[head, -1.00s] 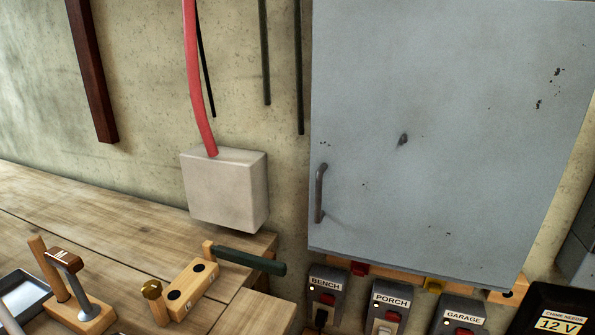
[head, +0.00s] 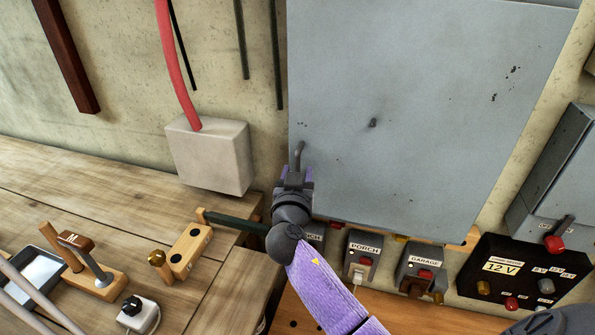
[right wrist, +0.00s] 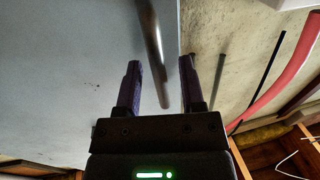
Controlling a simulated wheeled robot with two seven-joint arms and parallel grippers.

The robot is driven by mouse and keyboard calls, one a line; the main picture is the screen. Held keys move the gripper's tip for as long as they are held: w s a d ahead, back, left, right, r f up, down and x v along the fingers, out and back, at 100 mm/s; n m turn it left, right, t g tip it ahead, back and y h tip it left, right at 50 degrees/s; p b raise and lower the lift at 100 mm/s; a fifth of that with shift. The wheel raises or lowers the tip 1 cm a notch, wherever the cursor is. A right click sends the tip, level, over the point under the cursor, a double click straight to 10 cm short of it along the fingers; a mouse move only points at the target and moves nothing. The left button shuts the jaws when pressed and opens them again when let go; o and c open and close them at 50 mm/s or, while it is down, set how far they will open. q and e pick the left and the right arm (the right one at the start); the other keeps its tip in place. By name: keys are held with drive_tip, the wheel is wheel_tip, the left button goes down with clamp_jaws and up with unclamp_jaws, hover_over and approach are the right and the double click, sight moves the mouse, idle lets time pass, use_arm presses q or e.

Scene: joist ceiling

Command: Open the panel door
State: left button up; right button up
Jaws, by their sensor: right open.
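The panel door (head: 420,110) is a large grey-blue metal door on the wall, and it looks closed. Its dark bar handle (head: 299,156) stands upright near the door's lower left edge. My right gripper (head: 294,176) is at the handle's lower part, its arm reaching up from below. In the right wrist view the open fingers (right wrist: 159,68) lie on either side of the handle (right wrist: 153,45), with gaps showing; I cannot tell whether either finger touches it. The gripper hides the handle's lower end in the head view. My left gripper is not in view.
A pale box (head: 210,157) with a red conduit (head: 175,70) is left of the door. Labelled switches (head: 361,255) and a black 12 V box (head: 520,275) sit below and right. Wooden blocks and a green-handled tool (head: 236,223) lie on the bench (head: 110,180).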

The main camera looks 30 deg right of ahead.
drive_tip(key=shift+w+d, duration=0.15)
drive_tip(key=shift+w, duration=0.05)
clamp_jaws()
idle(1.3)
